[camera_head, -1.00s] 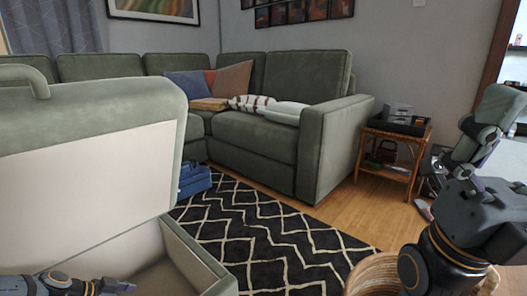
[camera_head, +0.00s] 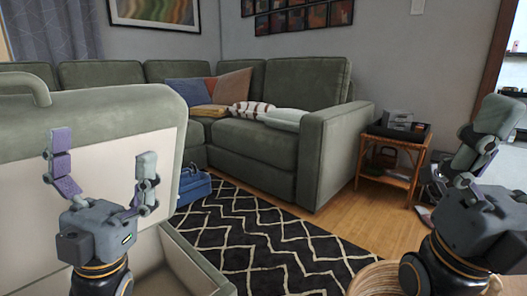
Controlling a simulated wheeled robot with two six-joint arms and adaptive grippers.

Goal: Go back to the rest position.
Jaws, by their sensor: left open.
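My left gripper (camera_head: 103,180) stands upright at the lower left, its two fingers spread wide with nothing between them. Behind it is the raised, cream-lined lid (camera_head: 95,105) of a green storage box. My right gripper (camera_head: 468,150) is at the right edge; one grey finger points up, and the rest is partly hidden or hard to make out, so I cannot tell its opening.
The open box's rim (camera_head: 195,262) is at the lower left. A blue bag (camera_head: 193,187) lies beside the patterned rug (camera_head: 265,240). A green sectional (camera_head: 255,150) and wicker side table (camera_head: 390,160) stand behind. A woven basket (camera_head: 375,277) is low at right.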

